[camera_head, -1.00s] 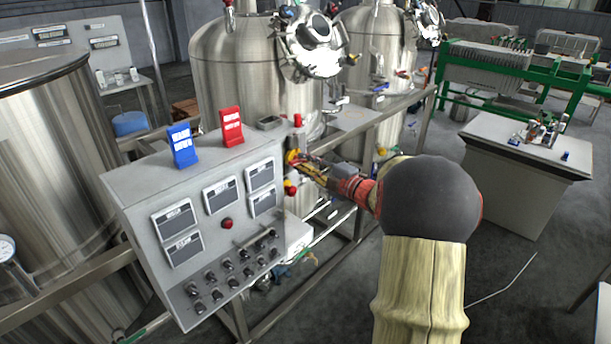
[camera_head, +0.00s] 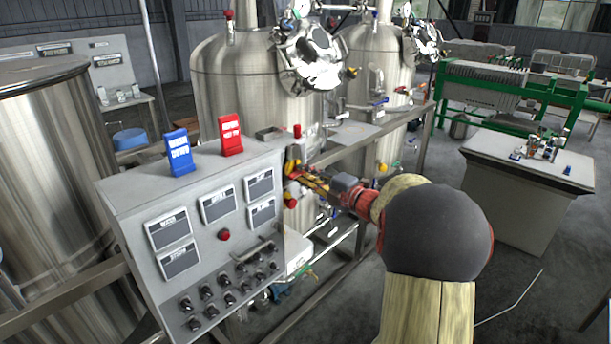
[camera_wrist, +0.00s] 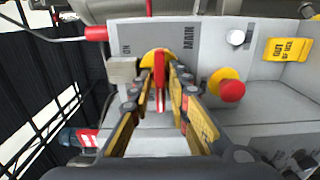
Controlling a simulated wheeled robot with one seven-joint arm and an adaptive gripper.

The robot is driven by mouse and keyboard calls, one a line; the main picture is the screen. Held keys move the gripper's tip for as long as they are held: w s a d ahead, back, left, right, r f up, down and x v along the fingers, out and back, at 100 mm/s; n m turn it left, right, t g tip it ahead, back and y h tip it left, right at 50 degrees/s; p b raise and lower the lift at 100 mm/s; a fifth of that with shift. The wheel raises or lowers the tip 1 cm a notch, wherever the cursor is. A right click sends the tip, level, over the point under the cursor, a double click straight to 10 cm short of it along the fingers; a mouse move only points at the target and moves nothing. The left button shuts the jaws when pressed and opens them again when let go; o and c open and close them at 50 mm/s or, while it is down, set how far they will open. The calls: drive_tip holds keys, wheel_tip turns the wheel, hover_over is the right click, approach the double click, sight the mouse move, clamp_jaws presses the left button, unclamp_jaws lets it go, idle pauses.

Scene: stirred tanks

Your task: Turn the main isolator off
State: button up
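The main isolator (camera_wrist: 147,58) is a yellow disc with a red handle (camera_wrist: 159,82) on a grey panel face, beside "ON" and "MAIN" lettering in the wrist view. In the head view the isolator (camera_head: 292,167) sits on the right end of the control box, partly hidden by my gripper. My gripper (camera_wrist: 160,76) has its two fingers close on either side of the red handle and appears shut on it; the exact contact is hard to see. In the head view my gripper (camera_head: 303,178) reaches the box from the right.
A red push button on yellow (camera_wrist: 231,91) is close beside the isolator. A yellow tag (camera_wrist: 287,49) is further right. The grey control box (camera_head: 140,195) carries a blue sign (camera_head: 179,152) and a red sign (camera_head: 230,135). Steel tanks (camera_head: 240,75) stand behind.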

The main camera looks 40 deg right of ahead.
drive_tip(key=shift+o, duration=1.2)
drive_tip(key=shift+s, duration=0.1)
drive_tip(key=s, duration=1.1)
drive_tip(key=shift+s+d, duration=0.4)
drive_tip(key=shift+d+f, duration=0.1)
drive_tip(key=shift+f, duration=0.05)
